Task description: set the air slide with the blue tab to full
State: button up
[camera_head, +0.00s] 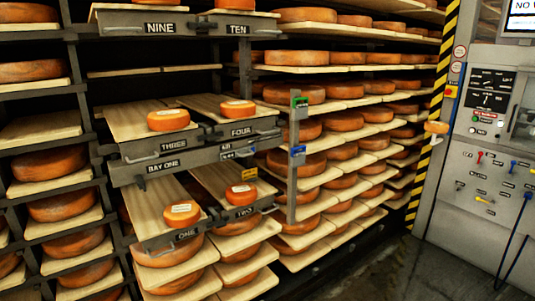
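A small label that seems to read AIR (225,147) is on the front rail right of the BAY ONE plate. Just below it is a small pale slide plate (238,154) with bluish marks, too small to read its setting. To its right, a grey upright post (292,175) carries a blue tab (298,150) about midway up and a green tab (299,102) near its top. I cannot tell which blue part belongs to the air slide. My gripper is not in view.
Bay shelves marked THREE (174,145), FOUR (242,131), ONE (186,234) and TWO (244,211) stick out, each bearing a cheese wheel. Racks of cheese wheels surround them. A grey control panel (475,215) with coloured levers stands right, past a striped post (433,120). Dark floor (375,275) is clear.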

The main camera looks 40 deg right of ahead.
aim_at(246, 152)
jog(key=z, duration=0.85)
jog(key=k, duration=0.95)
jog(key=i, duration=0.9)
